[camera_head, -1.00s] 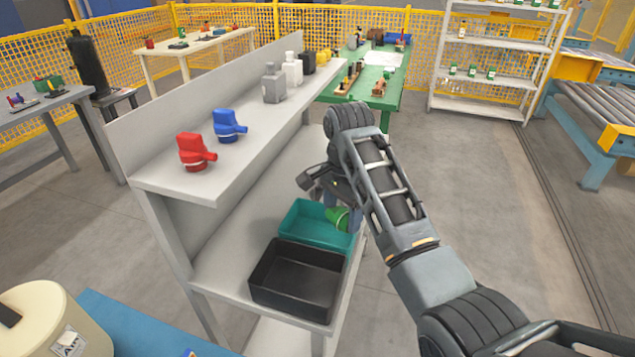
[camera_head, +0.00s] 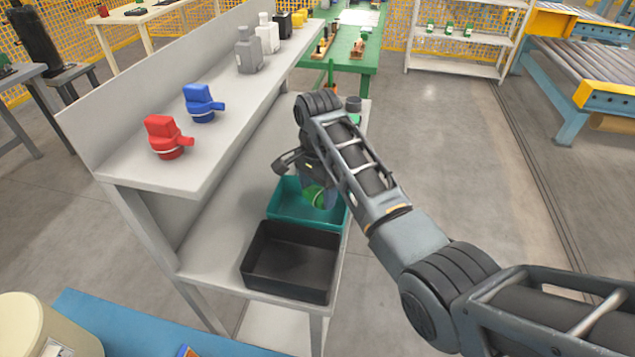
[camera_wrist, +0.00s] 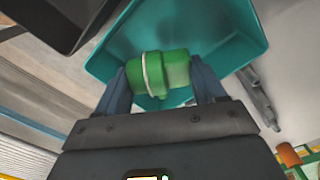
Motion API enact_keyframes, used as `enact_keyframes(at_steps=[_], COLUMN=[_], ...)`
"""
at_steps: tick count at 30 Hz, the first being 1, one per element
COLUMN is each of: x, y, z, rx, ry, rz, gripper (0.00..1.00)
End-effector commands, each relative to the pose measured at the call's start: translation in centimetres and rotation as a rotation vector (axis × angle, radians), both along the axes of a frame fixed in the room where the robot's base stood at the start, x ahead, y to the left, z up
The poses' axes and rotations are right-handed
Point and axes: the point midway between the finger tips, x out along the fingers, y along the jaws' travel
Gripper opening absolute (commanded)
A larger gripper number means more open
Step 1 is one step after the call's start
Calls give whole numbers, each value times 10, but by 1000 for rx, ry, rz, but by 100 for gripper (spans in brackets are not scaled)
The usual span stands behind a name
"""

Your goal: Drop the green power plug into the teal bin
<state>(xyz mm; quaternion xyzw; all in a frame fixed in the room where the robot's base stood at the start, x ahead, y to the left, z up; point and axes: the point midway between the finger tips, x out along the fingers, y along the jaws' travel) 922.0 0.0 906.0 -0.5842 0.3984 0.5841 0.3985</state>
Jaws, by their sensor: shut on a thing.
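The green power plug (camera_head: 315,196) is held between the fingers of my gripper (camera_head: 318,190), over the teal bin (camera_head: 287,212). In the wrist view the plug (camera_wrist: 174,72) lies crosswise between the two blue-grey fingers of my gripper (camera_wrist: 160,80), with a pale ring near its left end. The teal bin (camera_wrist: 232,60) shows behind and around the plug there. My gripper is shut on the plug. My arm hides part of the bin's right and far side in the head view. The exact height of the plug over the bin floor is hard to tell.
A black bin (camera_head: 290,262) stands in front of the teal bin on the lower shelf (camera_head: 215,235). The upper shelf (camera_head: 140,180) holds a red plug (camera_head: 163,137), a blue plug (camera_head: 202,103) and several bottles. A green table (camera_head: 350,48) stands behind.

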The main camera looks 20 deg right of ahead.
Motion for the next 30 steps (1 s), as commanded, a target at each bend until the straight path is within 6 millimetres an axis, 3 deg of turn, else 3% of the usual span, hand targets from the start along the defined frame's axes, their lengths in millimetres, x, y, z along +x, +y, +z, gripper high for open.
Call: enact_keyframes(at_steps=[9,10,19,30], x=[0,0,0,1], y=[0,0,0,0], z=[-3,-3,-2,7], rx=[0,0,0,0], ry=[1,0,0,-2], rz=[0,0,0,0], gripper=[33,70,99,99])
